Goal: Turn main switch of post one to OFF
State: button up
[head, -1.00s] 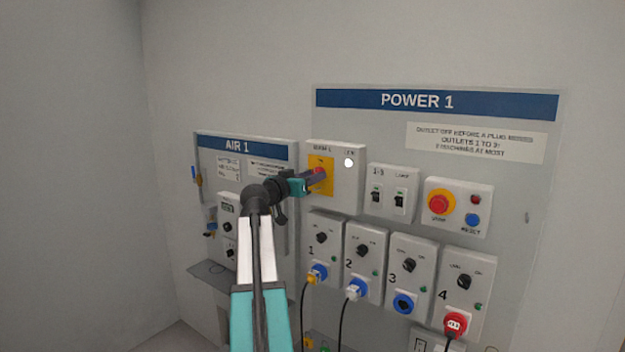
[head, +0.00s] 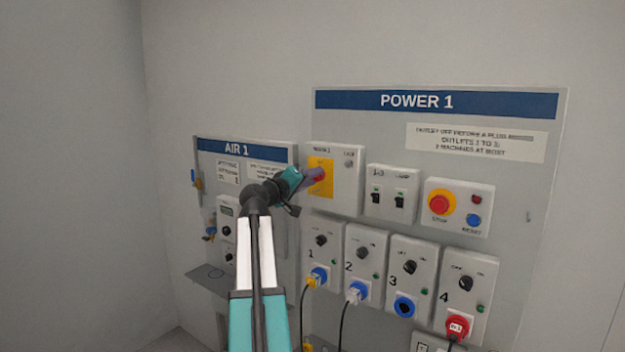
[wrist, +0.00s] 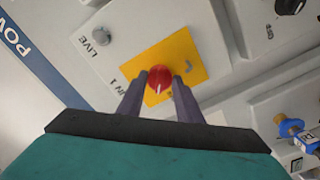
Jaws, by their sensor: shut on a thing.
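The main switch (head: 319,175) of post one is a red knob on a yellow plate (head: 326,189), on a grey box at the upper left of the POWER 1 panel. In the wrist view the red knob (wrist: 159,77) sits between the two fingertips of my gripper (wrist: 157,84), which is shut on it. In the head view my gripper (head: 312,177) reaches it from the left and partly covers it. The live lamp (head: 350,164) on the same box is grey and unlit; it also shows in the wrist view (wrist: 102,36). The switch's position lettering is not readable.
Right of the box are two breakers (head: 388,197) and a red stop button (head: 439,202) on yellow. Below hang several numbered outlets with knobs, some with plugs and cables (head: 343,323). The AIR 1 panel (head: 237,150) is behind my arm on the left.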

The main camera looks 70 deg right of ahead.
jog(key=shift+s+n+p, duration=0.1)
jog(key=shift+n+p, duration=1.25)
jog(key=shift+n, duration=2.45)
jog(key=shift+f, duration=0.1)
jog(key=o, duration=1)
jog(key=shift+o, duration=0.2)
jog(key=shift+a, duration=0.1)
jog(key=shift+a, duration=0.1)
jog(key=v, duration=0.7)
jog(key=shift+a, duration=0.35)
jog(key=shift+w, duration=0.2)
